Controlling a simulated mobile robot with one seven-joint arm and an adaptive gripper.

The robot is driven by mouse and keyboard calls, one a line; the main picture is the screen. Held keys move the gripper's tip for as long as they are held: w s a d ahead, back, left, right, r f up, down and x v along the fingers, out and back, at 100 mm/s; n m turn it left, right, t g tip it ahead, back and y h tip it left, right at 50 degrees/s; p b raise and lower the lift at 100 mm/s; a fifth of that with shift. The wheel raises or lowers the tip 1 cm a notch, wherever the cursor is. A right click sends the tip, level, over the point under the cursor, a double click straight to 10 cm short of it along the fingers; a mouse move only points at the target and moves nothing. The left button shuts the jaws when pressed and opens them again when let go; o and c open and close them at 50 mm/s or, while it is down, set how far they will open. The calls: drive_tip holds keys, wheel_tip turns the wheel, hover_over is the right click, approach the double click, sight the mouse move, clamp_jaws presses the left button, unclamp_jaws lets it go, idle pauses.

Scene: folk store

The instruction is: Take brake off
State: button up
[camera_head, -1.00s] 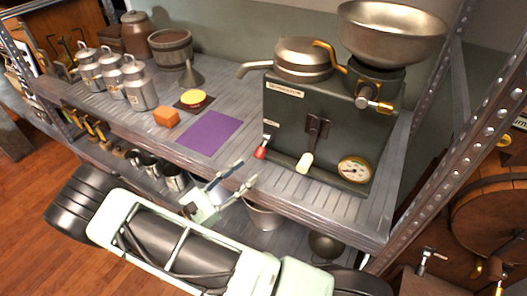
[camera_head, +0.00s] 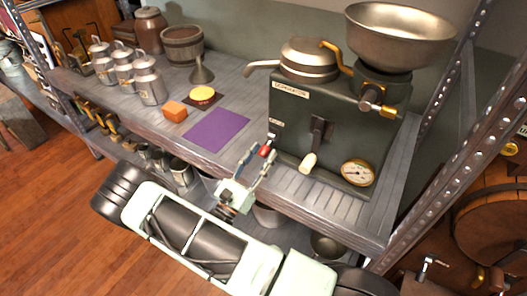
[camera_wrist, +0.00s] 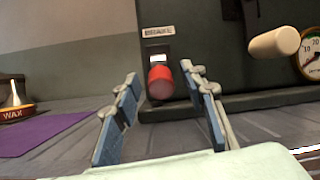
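The brake lever's red handle (camera_head: 264,151) is on the front left of the dark green machine (camera_head: 335,120). In the wrist view the red handle (camera_wrist: 160,84) hangs under a label reading "BRAKE" (camera_wrist: 158,31) and a small light slot. My gripper (camera_head: 259,157) is at the handle, pointing toward the machine front. In the wrist view my gripper (camera_wrist: 161,80) is open, with the handle appearing between its two fingertips, nearer the right one. I cannot tell whether either finger touches it.
A cream-handled lever (camera_head: 308,162) and a round gauge (camera_head: 358,173) are to the right on the machine.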

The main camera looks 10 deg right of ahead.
drive_tip(key=shift+w+d+r, duration=0.2)
drive_tip(key=shift+w+d, duration=0.2)
clamp_jaws()
